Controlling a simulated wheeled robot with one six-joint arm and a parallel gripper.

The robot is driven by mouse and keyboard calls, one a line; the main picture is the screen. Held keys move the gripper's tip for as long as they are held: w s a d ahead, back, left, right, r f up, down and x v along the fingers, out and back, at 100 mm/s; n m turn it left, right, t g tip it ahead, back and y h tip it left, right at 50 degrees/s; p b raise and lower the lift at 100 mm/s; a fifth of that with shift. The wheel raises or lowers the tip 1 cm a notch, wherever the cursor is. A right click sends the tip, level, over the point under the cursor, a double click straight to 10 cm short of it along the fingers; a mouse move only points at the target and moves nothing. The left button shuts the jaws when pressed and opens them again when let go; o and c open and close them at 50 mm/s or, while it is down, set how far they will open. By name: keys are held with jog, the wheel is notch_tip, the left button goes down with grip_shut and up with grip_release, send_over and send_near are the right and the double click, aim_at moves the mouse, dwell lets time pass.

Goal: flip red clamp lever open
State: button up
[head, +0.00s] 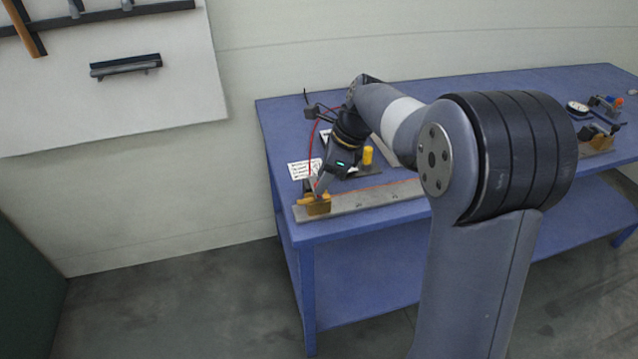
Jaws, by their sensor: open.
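My arm reaches over the blue table to its near left corner. My gripper (320,189) points down at the left end of a grey bar (362,204) and is open. Right below its fingertips sits a small brass-yellow clamp block (318,207) on that bar. I cannot make out a red lever on the block; it is too small or hidden by the fingers. I cannot tell whether the fingers touch the block. A thin red line runs along the bar, and a red cable (313,150) arcs up behind my gripper.
The blue table (500,91) carries a white label card (299,169), a yellow cylinder (367,155) close to my wrist, and a dial gauge (578,108) with small fixtures at the far right. My arm hides the table's middle. A tool board (110,105) hangs on the left wall.

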aim_at(316, 183)
jog(key=shift+x, duration=1.5)
jog(key=shift+c, duration=0.2)
grip_shut()
